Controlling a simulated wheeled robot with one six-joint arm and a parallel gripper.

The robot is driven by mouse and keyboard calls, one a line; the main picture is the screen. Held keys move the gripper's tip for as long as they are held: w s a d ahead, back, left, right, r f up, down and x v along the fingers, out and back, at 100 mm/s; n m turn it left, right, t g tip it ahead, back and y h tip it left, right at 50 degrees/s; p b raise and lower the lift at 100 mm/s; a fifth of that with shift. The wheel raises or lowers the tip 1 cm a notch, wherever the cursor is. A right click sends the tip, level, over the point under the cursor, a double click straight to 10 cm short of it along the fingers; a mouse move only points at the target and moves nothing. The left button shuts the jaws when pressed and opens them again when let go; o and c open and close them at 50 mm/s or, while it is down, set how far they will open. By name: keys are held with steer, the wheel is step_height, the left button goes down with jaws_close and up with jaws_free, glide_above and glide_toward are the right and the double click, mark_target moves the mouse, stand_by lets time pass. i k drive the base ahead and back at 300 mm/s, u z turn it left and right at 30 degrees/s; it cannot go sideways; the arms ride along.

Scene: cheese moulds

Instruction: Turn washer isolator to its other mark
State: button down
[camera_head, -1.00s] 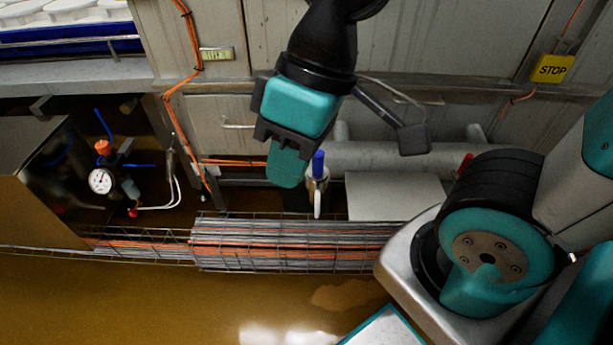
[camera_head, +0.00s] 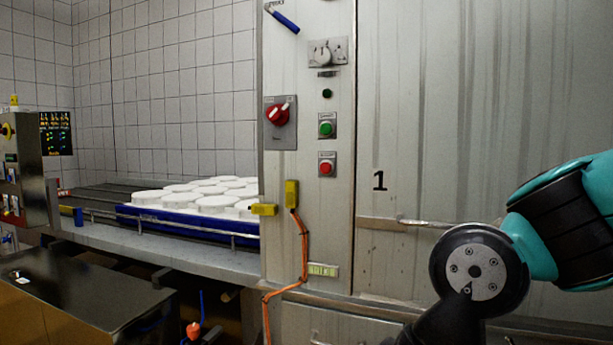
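A red rotary switch (camera_head: 277,113) sits on a grey plate on the left part of the steel cabinet front; it looks like the isolator. Its handle is tilted, with a pale tip pointing to the upper right. The marks on its plate are too small to read. My gripper is out of view below the picture. Only upper links of my arm show at the lower right, apart from the switch.
Above the switch are a blue-handled lever (camera_head: 285,22) and a grey selector (camera_head: 322,53). Green (camera_head: 326,129) and red (camera_head: 326,168) buttons sit to its right. A blue tray (camera_head: 150,219) of white moulds stands on the conveyor at left. The space before the panel looks clear.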

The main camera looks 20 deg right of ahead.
mark_target(278, 114)
steer(key=u, duration=1.05)
steer(key=i, duration=0.35)
steer(key=z, duration=1.05)
